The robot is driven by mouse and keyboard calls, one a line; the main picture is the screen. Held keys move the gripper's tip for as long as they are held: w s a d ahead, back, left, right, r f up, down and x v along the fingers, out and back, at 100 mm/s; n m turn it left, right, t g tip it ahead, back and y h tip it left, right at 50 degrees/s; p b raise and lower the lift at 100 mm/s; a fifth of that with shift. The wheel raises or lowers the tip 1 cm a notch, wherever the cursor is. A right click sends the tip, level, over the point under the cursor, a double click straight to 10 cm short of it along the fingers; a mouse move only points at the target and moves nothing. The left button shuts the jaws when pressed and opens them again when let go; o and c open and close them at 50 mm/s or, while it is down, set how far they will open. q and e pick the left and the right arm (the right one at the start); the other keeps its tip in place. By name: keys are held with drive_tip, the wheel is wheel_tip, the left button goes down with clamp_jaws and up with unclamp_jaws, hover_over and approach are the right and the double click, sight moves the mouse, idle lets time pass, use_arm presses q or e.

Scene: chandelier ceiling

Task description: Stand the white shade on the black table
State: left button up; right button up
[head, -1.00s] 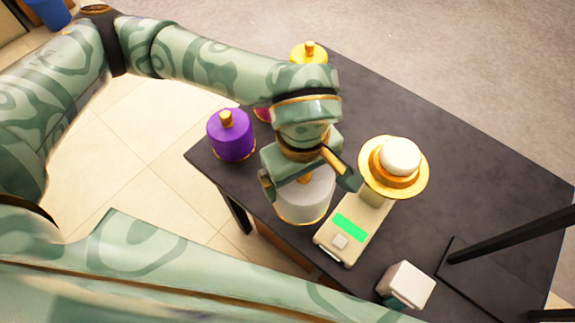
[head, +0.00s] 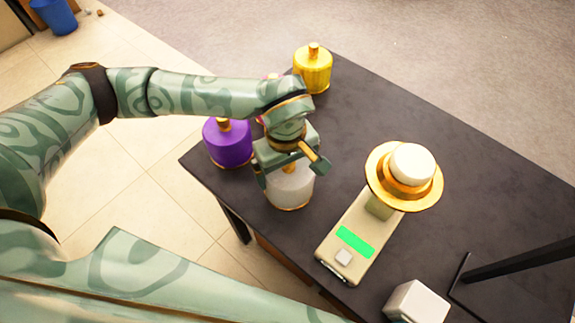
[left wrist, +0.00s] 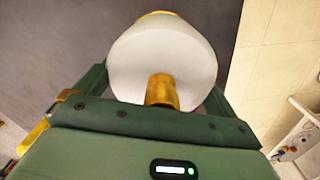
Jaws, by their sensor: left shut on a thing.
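The white shade (head: 290,187), with a gold rim at its base and a gold knob on top, is upright near the front left edge of the black table (head: 360,125). My left gripper (head: 288,174) is shut on it from above. In the left wrist view the white shade (left wrist: 170,62) sits between the fingers, its gold knob toward the palm. I cannot tell whether its base touches the table. My right gripper is not in view.
A purple shade (head: 228,145) stands just left of the held one. A yellow shade (head: 313,70) stands behind, and a pink one is mostly hidden. A scale (head: 340,258) with a gold pan (head: 428,196) and white piece is at right, near a white block (head: 417,302).

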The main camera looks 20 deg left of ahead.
use_arm(q)
drive_tip(key=shift+f, duration=0.1)
drive_tip(key=o, duration=0.7)
wheel_tip(320, 180, up, 12)
drive_tip(key=p, duration=0.3)
drive_tip(key=shift+s+r, duration=0.1)
drive_tip(key=shift+r, duration=0.1)
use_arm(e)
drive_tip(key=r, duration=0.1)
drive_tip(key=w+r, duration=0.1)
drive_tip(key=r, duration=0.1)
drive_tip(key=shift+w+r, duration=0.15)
use_arm(q)
drive_tip(key=shift+a, duration=0.1)
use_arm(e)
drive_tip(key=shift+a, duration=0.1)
